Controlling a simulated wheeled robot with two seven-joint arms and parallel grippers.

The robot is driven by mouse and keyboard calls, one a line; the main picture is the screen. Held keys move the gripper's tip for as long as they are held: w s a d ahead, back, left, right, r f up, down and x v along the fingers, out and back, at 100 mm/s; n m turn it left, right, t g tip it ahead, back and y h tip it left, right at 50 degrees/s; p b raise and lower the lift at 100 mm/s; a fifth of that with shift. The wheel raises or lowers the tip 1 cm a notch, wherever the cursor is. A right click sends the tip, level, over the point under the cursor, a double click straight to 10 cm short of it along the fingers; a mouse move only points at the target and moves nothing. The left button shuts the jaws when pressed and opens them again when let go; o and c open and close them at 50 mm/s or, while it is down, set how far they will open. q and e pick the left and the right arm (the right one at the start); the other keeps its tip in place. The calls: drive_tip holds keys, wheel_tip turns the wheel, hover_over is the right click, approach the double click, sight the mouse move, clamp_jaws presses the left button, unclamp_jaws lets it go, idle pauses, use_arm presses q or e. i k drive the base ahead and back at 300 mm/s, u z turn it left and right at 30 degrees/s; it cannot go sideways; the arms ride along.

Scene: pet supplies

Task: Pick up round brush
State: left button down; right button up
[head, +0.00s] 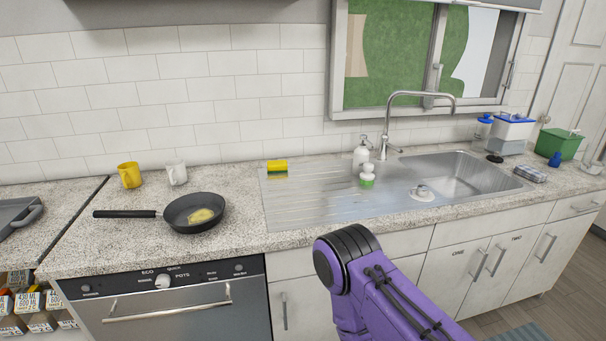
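A small round thing with a white top and green lower part (367,176) stands on the ribbed steel drainboard, just in front of the white soap dispenser (361,151). It looks like a round brush, but it is too small to be sure. A low, round, pale thing with a knob (422,192) sits at the left rim of the sink basin; I cannot tell whether it is a brush or a plug. Neither of my grippers is in view. Only a purple arm link of mine with a black joint shows at the bottom centre, in front of the cabinets.
The faucet (390,117) rises behind the sink (470,180). A yellow sponge (277,167) lies on the drainboard. A frying pan (194,213) and two mugs, yellow (130,175) and white (176,174), stand left. A green box (560,144) stands right. The drainboard's front is clear.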

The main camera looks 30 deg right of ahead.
sight(366, 178)
drive_tip(key=u, duration=2.5)
drive_tip(key=k, duration=2.35)
drive_tip(key=z, duration=1.85)
